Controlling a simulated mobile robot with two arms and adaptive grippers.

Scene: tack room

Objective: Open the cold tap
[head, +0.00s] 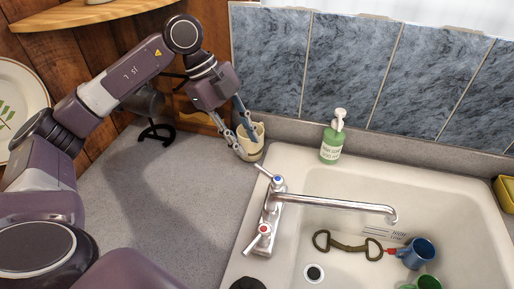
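The chrome mixer tap (335,203) stands on the sink's left rim, its spout reaching right over the basin. Its cold handle (277,182) has a blue marker, and its lever points up and left. The hot handle (264,230) has a red marker and sits nearer me. My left gripper (247,147) points down just behind the cold handle, apart from it. Its fingers look spread, in front of a cream cup (257,131) that they partly hide. I cannot tell whether they touch the cup. My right gripper is not in view.
A green soap bottle (331,144) stands on the sink's back rim. In the white sink (413,192) lie a metal bit (347,245), a blue mug (419,252) and a green cup (428,283). A yellow item (505,193) sits far right. The grey counter (180,205) is mostly clear.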

